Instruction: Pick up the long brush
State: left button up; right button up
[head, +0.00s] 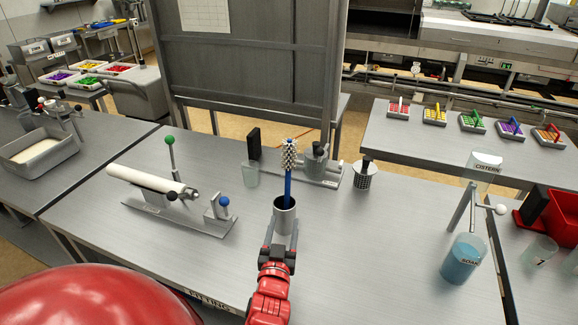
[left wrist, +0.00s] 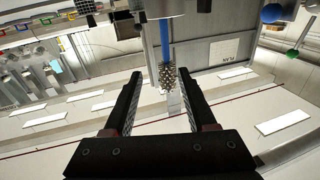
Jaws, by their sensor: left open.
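The long brush (head: 288,188) stands upright in a grey metal cup (head: 285,218) on the steel table, its blue handle down in the cup and its bristled head up. In the left wrist view the brush (left wrist: 166,45) hangs head down in the picture, beyond the fingertips, and part of the cup (left wrist: 160,9) shows at the top edge. My left gripper (head: 279,254) is open and empty, at the near side of the cup. In its wrist view the two black fingers (left wrist: 158,75) are apart with nothing between them. My right gripper is not in view.
Left of the cup lies a white roller (head: 145,178) on a metal stand with a green-knobbed lever (head: 170,150). A soap beaker (head: 461,262) stands right. The table between cup and beaker is clear.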

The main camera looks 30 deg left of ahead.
pick_arm(q)
jog(key=w+a+b, duration=0.1)
jog(key=a+b, duration=0.1)
jog(key=b, duration=0.6)
send_near(287, 185)
jog(key=shift+g, duration=0.3)
jog(key=p+x, duration=0.1)
jog(key=x, duration=0.2)
jog(key=p+x, duration=0.1)
jog(key=x, duration=0.1)
jog(key=shift+r+p, duration=0.3)
jog(key=shift+r, duration=0.05)
jog(key=shift+w+a+f, duration=0.1)
jog(key=shift+w+a, duration=0.1)
jog(key=shift+w, duration=0.2)
jog(key=shift+w+a+p, duration=0.15)
jog(key=shift+w+p, duration=0.2)
jog(key=shift+p, duration=0.05)
jog(key=p+x, duration=0.2)
jog(key=x, duration=0.2)
jog(key=shift+w+f, duration=0.1)
jog(key=shift+w, duration=0.1)
grip_shut()
